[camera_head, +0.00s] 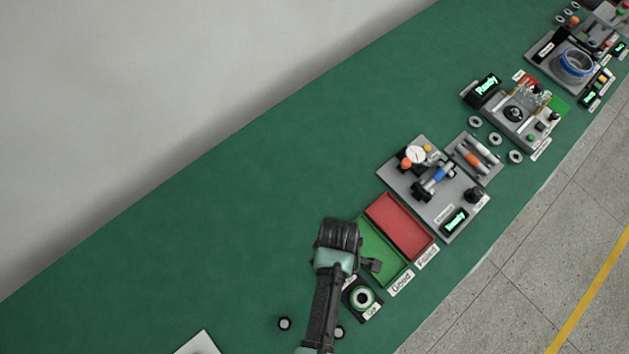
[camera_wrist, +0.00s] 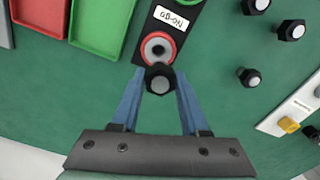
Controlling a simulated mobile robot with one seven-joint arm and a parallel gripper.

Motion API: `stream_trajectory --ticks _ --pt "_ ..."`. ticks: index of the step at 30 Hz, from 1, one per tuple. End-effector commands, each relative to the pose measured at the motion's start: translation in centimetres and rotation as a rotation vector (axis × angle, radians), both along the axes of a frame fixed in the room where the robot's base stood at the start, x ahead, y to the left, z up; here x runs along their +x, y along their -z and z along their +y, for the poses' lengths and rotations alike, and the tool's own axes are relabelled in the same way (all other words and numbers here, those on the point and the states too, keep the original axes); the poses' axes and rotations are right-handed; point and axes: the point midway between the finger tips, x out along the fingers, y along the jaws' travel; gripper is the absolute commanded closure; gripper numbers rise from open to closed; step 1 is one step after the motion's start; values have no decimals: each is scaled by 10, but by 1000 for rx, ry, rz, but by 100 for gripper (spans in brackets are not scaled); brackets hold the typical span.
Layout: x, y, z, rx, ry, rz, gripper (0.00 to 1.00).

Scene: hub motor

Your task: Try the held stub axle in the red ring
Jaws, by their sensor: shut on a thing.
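In the wrist view my gripper (camera_wrist: 159,88) is shut on the stub axle (camera_wrist: 160,79), a dark hexagonal piece with a grey round end, held between two blue fingers. The red ring (camera_wrist: 144,48) sits on a black block marked No-go, just beyond the axle in the picture. The axle overlaps the ring's near edge in view; I cannot tell whether they touch.
The head view shows a green tray (camera_head: 366,250), a red tray (camera_head: 402,232) and a green ring (camera_head: 352,299) block. Loose stub axles (camera_wrist: 291,30) stand right of the red ring in the wrist view. Workstation boards (camera_head: 393,181) lie farther along the green bench. The bench's left side is clear.

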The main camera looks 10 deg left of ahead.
Motion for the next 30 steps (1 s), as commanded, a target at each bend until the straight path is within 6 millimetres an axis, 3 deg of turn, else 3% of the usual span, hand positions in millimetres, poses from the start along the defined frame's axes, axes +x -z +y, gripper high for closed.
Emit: stream_trajectory --ticks 18,30 --pt "0 40 -2 0 4 -1 100" --pt "1 41 -2 0 4 -1 100"
